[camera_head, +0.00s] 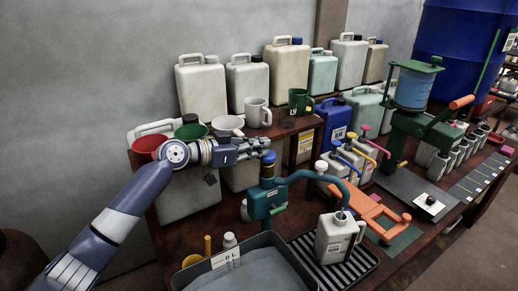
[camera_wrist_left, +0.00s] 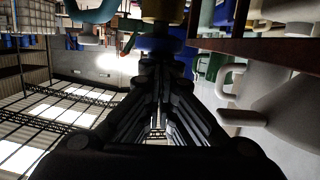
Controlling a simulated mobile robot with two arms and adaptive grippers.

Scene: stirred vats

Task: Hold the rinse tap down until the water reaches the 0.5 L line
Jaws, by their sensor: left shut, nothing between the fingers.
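The teal rinse tap (camera_head: 265,203) stands on the bench, with a yellow and blue knob (camera_head: 267,168) on top and a curved spout to the right. A white jug (camera_head: 332,240) with a handle and label stands under the spout end. Its water level and any 0.5 L line cannot be made out. My left gripper (camera_head: 270,149) is shut and empty, its fingertips at the knob's blue top; contact cannot be told. In the left wrist view the shut fingers (camera_wrist_left: 158,68) point at the blue top (camera_wrist_left: 158,45). My right gripper is not in view.
The jug is on a black ribbed tray (camera_head: 363,266). A grey basin (camera_head: 255,272) is at the front. Behind my gripper are a red bowl (camera_head: 149,146), a green bowl (camera_head: 190,131) and a shelf of canisters. An orange frame (camera_head: 375,217) lies to the right.

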